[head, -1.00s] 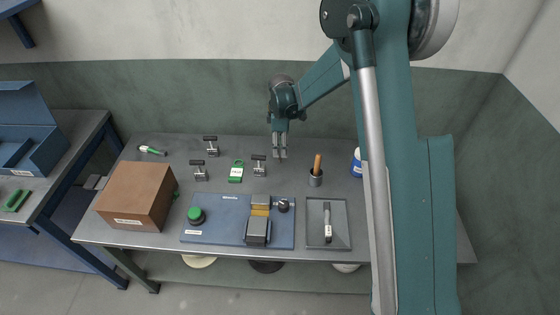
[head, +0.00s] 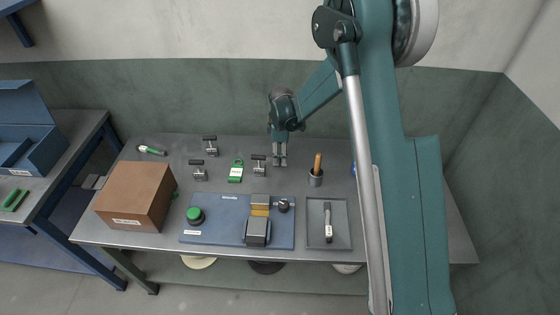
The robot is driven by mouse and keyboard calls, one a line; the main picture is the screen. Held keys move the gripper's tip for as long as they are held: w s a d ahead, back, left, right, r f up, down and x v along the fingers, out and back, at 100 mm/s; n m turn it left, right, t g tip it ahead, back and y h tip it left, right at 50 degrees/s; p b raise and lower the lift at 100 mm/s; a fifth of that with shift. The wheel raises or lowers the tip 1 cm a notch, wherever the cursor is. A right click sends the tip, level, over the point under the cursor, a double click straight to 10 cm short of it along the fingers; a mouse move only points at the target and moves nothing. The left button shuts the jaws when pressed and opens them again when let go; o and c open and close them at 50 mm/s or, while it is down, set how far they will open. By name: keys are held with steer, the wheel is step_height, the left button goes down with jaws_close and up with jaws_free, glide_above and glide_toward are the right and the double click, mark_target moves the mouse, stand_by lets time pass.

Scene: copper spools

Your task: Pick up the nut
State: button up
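My gripper (head: 280,161) points down over the grey bench, just right of a T-handled metal piece (head: 259,165). Its two fingers look parallel with a narrow gap, and nothing shows between them. I cannot pick out a nut for certain at this size. Two similar T-handled pieces stand further left, one at the back (head: 210,146) and one nearer the front (head: 198,170). A dark round knob-like part (head: 283,205) sits at the right of the blue base plate (head: 222,225).
A brown box (head: 135,197) stands at the bench's left. A green button (head: 195,214) and a vise-like block (head: 257,231) are on the blue plate. My arm covers the bench's right side.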

steer(key=shift+c, duration=0.2)
steer(key=c, duration=0.8)
steer(key=shift+r, duration=0.1)
steer(key=shift+r+p, duration=0.8)
steer(key=shift+r, duration=4.1)
